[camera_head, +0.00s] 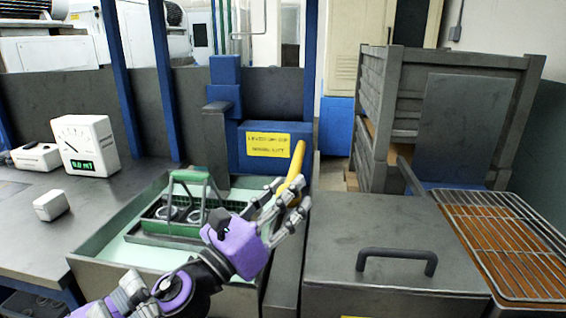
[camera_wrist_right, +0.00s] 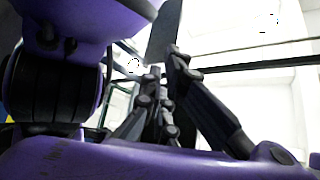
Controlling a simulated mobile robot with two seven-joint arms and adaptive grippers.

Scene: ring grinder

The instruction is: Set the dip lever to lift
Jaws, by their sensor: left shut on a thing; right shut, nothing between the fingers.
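The dip lever is a yellow handle (camera_head: 297,165) on the blue housing (camera_head: 245,160) behind the tank, tilted with its upper end to the right. A yellow label (camera_head: 268,145) on the housing carries small lettering that includes "lift". My left gripper (camera_head: 287,193), purple and grey, is shut on the lower part of the yellow handle and hides some of it. My right gripper (camera_wrist_right: 163,78) shows in the right wrist view, its dark fingers shut with nothing between them. I do not make it out in the head view.
A green-handled basket (camera_head: 190,200) with round metal parts stands in the pale green tank. To the right are a grey lidded box (camera_head: 390,225) with a black handle and a wire rack (camera_head: 500,235). A white gauge (camera_head: 85,146) and small white block (camera_head: 51,205) sit on the left bench.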

